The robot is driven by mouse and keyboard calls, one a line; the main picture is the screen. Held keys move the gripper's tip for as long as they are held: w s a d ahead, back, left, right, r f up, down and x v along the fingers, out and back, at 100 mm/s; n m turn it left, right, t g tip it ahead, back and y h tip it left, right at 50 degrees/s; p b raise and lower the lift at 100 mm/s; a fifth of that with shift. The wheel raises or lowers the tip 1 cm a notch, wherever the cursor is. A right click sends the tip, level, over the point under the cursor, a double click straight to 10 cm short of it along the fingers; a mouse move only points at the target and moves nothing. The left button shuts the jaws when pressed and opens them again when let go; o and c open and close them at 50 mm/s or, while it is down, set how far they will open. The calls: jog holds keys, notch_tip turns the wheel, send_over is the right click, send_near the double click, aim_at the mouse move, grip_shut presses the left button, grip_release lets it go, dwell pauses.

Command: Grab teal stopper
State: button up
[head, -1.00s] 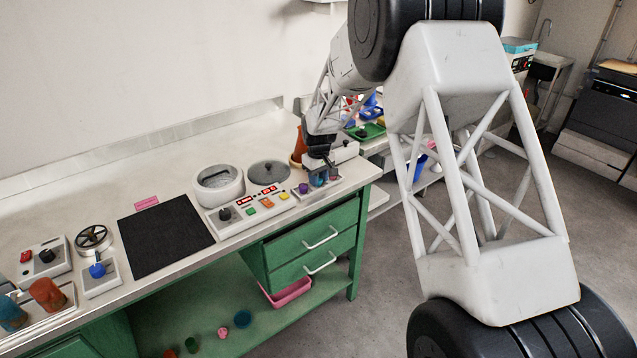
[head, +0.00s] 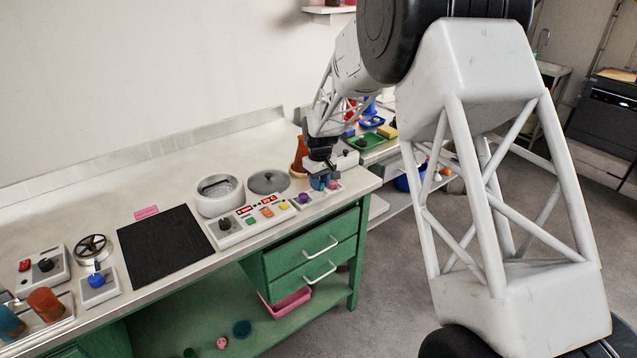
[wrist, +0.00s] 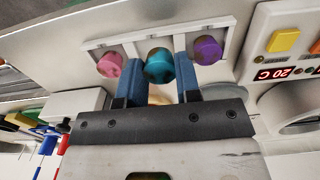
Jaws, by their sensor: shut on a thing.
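The teal stopper (wrist: 158,66) sits in the middle of a row in a white rack (wrist: 90,45), with a pink stopper (wrist: 110,64) on its left and a purple stopper (wrist: 207,50) on its right in the wrist view. My gripper (wrist: 159,68) has its two blue fingers on either side of the teal stopper and is shut on it. In the head view my gripper (head: 320,183) is down at the rack near the bench's right front corner. The fingers partly hide the teal stopper there, and the purple stopper (head: 303,199) shows beside it.
A control panel (head: 250,218) with coloured buttons and a display stands left of the rack. Behind it are a round white vessel (head: 218,206) and a grey lid (head: 268,181). An orange-brown flask (head: 299,157) stands behind my gripper. A black mat (head: 165,243) lies further left.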

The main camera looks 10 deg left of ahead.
jog(key=s+d, duration=0.2)
jog(key=s, duration=0.4)
jog(key=s+d+r, duration=0.1)
jog(key=s+d, duration=0.1)
jog(key=s, duration=0.5)
jog(key=shift+d+r, duration=0.15)
jog(key=shift+d, duration=0.25)
jog(key=shift+s, duration=0.1)
